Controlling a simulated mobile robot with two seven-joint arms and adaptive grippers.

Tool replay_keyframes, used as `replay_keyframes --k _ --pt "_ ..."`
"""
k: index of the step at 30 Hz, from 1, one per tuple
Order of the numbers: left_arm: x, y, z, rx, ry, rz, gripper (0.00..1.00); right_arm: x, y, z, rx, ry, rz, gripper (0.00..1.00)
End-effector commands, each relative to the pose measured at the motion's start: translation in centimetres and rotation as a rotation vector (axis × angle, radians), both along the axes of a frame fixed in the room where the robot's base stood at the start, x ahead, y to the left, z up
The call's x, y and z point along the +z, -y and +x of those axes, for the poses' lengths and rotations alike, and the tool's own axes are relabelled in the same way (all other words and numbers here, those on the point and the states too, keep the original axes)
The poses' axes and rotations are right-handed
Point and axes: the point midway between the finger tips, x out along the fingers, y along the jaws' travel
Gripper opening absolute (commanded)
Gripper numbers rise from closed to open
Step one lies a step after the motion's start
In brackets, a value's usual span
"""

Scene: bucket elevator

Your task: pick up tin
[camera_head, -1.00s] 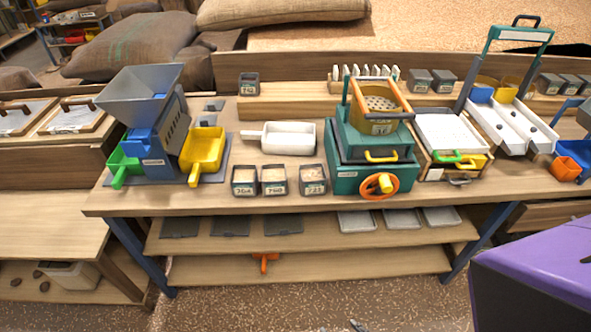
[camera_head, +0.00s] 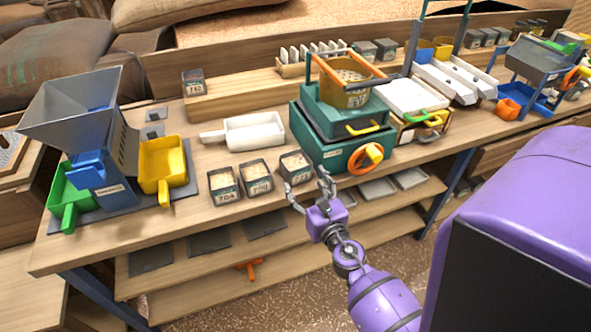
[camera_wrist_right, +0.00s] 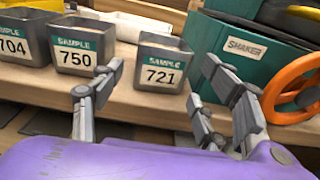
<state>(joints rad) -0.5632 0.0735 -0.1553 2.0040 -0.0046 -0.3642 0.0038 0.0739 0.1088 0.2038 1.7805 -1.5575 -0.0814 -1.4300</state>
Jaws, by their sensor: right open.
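Three small grey sample tins stand in a row near the bench's front edge: tin 704 (camera_head: 223,186), tin 750 (camera_head: 258,175) and tin 721 (camera_head: 297,166). In the right wrist view, tin 704 (camera_wrist_right: 22,40), tin 750 (camera_wrist_right: 76,45) and tin 721 (camera_wrist_right: 160,64) show their labels. My right gripper (camera_head: 307,184) is open and empty at the bench front, by tin 721. In the right wrist view, its fingers (camera_wrist_right: 165,98) stand apart to the left and right of tin 721, nearer the camera, with no contact seen. My left gripper is not in view.
The teal shaker (camera_head: 325,150) with an orange handwheel (camera_head: 366,158) stands right of tin 721. A white scoop (camera_head: 255,131) lies behind the tins. A grey hopper machine with a yellow bin (camera_head: 162,170) stands left. Another tin (camera_head: 193,82) sits on the back shelf.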

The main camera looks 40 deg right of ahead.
Motion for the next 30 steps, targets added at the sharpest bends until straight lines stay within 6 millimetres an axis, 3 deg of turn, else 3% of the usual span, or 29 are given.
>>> replay_keyframes --k 3,7,18,28,30 --pt "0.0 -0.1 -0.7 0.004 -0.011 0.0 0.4 0.1 0.4 1.7 -0.001 0.002 0.0 0.68" --pt "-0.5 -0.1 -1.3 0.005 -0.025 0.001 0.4 0.0 0.6 2.5 -0.001 0.001 0.002 0.68" --pt "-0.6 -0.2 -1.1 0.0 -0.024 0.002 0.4 -0.4 1.8 7.5 0.0 0.0 0.004 0.68" --pt "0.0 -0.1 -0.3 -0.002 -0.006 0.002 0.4 -0.5 2.0 8.3 -0.001 0.0 0.004 0.68" --pt "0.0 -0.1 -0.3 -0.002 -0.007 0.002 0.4 -0.5 2.0 8.2 -0.001 0.0 0.004 0.6"
